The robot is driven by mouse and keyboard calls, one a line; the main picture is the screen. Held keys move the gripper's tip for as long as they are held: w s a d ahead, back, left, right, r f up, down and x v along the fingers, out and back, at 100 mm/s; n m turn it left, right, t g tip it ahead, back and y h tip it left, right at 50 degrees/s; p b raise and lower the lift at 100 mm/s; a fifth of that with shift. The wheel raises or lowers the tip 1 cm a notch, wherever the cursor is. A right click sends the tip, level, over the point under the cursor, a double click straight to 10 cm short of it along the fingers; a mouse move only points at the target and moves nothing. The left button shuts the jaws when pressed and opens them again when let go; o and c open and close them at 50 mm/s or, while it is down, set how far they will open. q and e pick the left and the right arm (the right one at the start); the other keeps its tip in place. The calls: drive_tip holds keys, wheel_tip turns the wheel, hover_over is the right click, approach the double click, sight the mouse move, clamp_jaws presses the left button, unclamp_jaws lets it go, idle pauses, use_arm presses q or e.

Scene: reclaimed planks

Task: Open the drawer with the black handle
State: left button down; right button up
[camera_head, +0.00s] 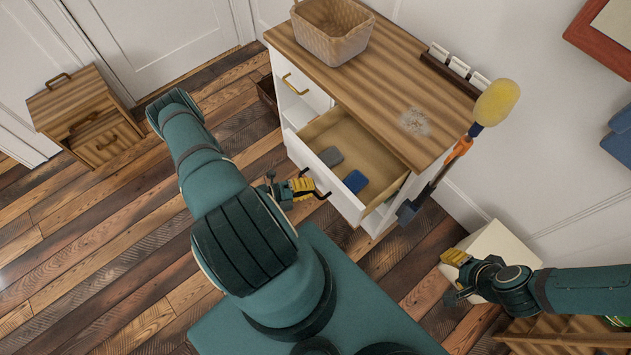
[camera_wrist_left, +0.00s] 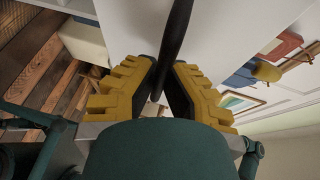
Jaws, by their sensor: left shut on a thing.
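The drawer (camera_head: 350,150) of the white cabinet with the wooden top is pulled out, and its inside shows. Its black handle (camera_head: 325,192) is on the white front. My left gripper (camera_head: 308,187) is at this handle. In the left wrist view the yellow-padded fingers of my left gripper (camera_wrist_left: 158,80) are closed around the black handle bar (camera_wrist_left: 178,40). My right gripper (camera_head: 453,277) is away from the drawer, at the lower right; its opening is unclear.
A grey item (camera_head: 331,156) and a blue item (camera_head: 355,181) lie in the drawer. A basket (camera_head: 331,32) stands on the cabinet top (camera_head: 385,75). A yellow-headed tool (camera_head: 495,102) is at the cabinet's right side. A small wooden cabinet (camera_head: 85,115) stands left.

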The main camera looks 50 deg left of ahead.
use_arm(q)
drive_tip(key=shift+s+d, duration=0.1)
drive_tip(key=shift+s, duration=0.05)
drive_tip(key=c, duration=1)
unclamp_jaws()
drive_tip(key=v, duration=1.2)
